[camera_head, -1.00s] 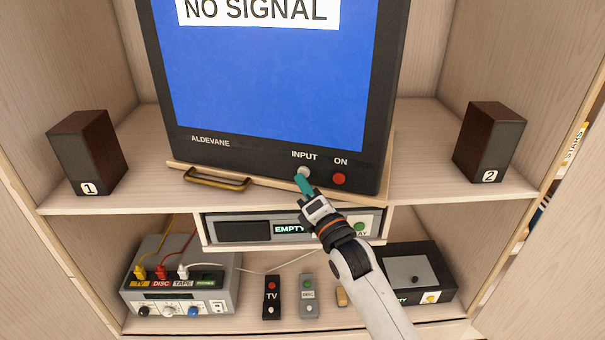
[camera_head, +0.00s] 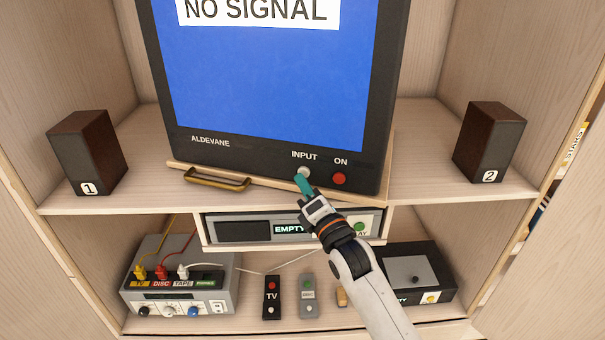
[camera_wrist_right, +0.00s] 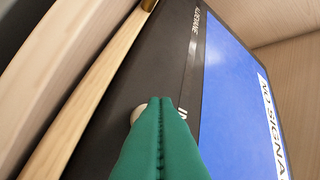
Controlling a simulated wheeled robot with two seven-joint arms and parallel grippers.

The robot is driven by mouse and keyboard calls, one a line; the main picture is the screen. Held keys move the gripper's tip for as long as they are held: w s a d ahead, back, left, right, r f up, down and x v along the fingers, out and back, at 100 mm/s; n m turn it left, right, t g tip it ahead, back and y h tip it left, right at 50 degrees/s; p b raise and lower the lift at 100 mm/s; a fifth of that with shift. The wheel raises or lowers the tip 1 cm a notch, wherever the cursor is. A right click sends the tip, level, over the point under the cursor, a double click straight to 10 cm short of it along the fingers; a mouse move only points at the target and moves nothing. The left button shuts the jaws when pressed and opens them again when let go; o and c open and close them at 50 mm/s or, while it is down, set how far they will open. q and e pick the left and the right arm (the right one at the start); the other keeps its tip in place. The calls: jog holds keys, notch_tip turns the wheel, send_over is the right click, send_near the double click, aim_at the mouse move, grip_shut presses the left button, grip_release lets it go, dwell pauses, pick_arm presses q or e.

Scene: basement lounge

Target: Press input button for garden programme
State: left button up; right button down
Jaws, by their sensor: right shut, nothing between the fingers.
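The television (camera_head: 270,90) stands on the upper shelf with a blue screen reading "NO SIGNAL". Its pale INPUT button (camera_head: 303,172) is on the lower front bezel, left of the red ON button (camera_head: 340,179). My right gripper (camera_head: 300,180) is shut and empty, with its green fingertips at the INPUT button. In the right wrist view the shut fingers (camera_wrist_right: 160,140) partly hide the pale button (camera_wrist_right: 138,113). I cannot tell whether the tips touch it or whether it is pushed in. My left gripper is not in view.
Speakers marked 1 (camera_head: 88,155) and 2 (camera_head: 489,145) flank the television. A brass handle (camera_head: 217,180) is below it. Underneath are a player reading "EMPTY" (camera_head: 245,230), a grey switch box (camera_head: 180,285), the TV remote (camera_head: 271,298), a grey remote (camera_head: 309,297) and a black box (camera_head: 415,268).

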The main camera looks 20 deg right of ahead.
jog(key=shift+w+d, duration=0.1)
dwell(0.5)
jog(key=shift+w+d, duration=0.2)
jog(key=shift+w, duration=0.05)
dwell(0.3)
jog(key=shift+s+a, duration=0.25)
jog(key=shift+s, duration=0.1)
jog(key=shift+s+a, duration=0.1)
jog(key=s+a+p, duration=0.1)
jog(key=s, duration=0.1)
jog(key=s+a, duration=0.2)
jog(key=shift+s+a+p, duration=0.2)
jog(key=shift+s+p, duration=0.15)
